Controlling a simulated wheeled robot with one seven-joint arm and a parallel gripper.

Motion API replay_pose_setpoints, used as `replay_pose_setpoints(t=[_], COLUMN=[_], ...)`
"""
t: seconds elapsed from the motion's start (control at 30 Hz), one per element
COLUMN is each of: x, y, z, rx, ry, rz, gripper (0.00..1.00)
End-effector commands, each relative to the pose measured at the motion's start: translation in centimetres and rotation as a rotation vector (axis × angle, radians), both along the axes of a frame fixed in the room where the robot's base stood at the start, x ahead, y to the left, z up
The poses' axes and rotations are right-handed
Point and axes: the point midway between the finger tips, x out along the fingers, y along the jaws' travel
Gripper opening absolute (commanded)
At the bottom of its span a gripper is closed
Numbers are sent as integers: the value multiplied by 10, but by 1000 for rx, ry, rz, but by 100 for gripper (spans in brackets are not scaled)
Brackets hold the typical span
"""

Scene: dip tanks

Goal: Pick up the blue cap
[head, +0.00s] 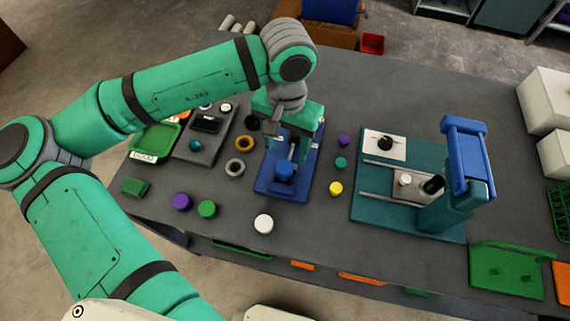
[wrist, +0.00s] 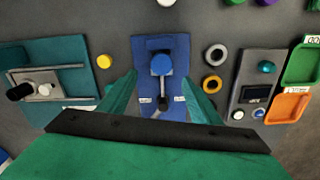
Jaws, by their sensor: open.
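The blue cap (head: 285,170) is a round blue piece on a blue base plate (head: 270,188) in the middle of the table. The wrist view shows the cap (wrist: 161,64) from above, near the top end of the plate (wrist: 180,42). My gripper (head: 291,143) hangs over the far part of the plate. In the wrist view its two green fingers (wrist: 160,95) stand wide apart with nothing between them, and the cap shows beyond their tips. The part under the cap is partly hidden.
Yellow (head: 336,188), white (head: 263,223), purple (head: 182,202) and green (head: 207,209) caps stand around the plate. Two rings, one orange (head: 245,143), lie left of it. A teal fixture with a blue-topped post (head: 466,160) stands at right. Bare table lies in front.

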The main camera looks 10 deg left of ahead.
Motion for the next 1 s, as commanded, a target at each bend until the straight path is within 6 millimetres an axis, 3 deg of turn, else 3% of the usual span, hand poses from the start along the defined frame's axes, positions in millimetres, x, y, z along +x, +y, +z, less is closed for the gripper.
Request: replay_pose_setpoints(t=[0.13,0.43,0.7,1.0], x=[0,-1,-2,-2], y=[0,0,4,3], z=[-23,-45,-81,-90], rx=[-1,-2,-3,-4], ry=[0,-2,-1,-4], rz=[0,-1,-2,-1], gripper=[58,58,58,58])
